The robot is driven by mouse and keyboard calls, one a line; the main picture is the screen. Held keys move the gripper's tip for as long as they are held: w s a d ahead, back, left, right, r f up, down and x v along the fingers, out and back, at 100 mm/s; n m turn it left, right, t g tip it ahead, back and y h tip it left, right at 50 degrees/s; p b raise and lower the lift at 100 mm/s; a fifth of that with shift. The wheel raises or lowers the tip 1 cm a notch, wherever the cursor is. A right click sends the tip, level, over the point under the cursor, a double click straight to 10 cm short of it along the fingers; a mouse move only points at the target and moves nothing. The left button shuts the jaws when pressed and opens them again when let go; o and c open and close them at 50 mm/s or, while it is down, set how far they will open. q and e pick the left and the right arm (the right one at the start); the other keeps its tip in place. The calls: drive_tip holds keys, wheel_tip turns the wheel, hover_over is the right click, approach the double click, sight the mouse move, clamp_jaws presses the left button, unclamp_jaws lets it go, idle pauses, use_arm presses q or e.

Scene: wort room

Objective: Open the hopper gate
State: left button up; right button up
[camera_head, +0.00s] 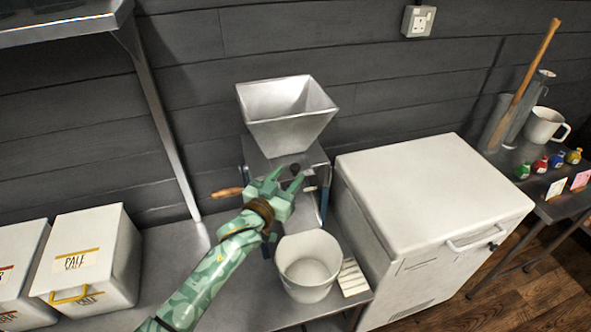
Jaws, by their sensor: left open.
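The metal hopper (290,133) is an open, flared grey box on top of the mill (314,157), against the dark wall. It looks empty from here. My left gripper (287,177) is open in front of the mill body, just below the hopper, with its fingers pointing up towards it. A small dark round part (294,167) shows between or just behind the fingertips; I cannot tell whether they touch it. The gate itself is not clearly seen, as my gripper hides part of the mill front. My right gripper is not in view.
A wooden crank handle (227,192) sticks out left of the mill. A white bucket (308,285) stands below the mill. A white chest (430,190) stands close on the right. A bin labelled PALE (112,255) stands left. A shelf (60,30) hangs upper left.

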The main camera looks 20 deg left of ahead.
sight(293, 171)
use_arm(q)
drive_tip(key=shift+w+d+b, duration=0.25)
drive_tip(key=shift+w, duration=0.9)
drive_tip(key=shift+w+d+b, duration=0.2)
drive_tip(key=shift+w, duration=0.9)
clamp_jaws()
drive_tip(key=s+d+p, duration=0.2)
drive_tip(key=s, duration=0.1)
drive_tip(key=shift+s+d, duration=0.2)
drive_tip(key=shift+s, duration=0.1)
unclamp_jaws()
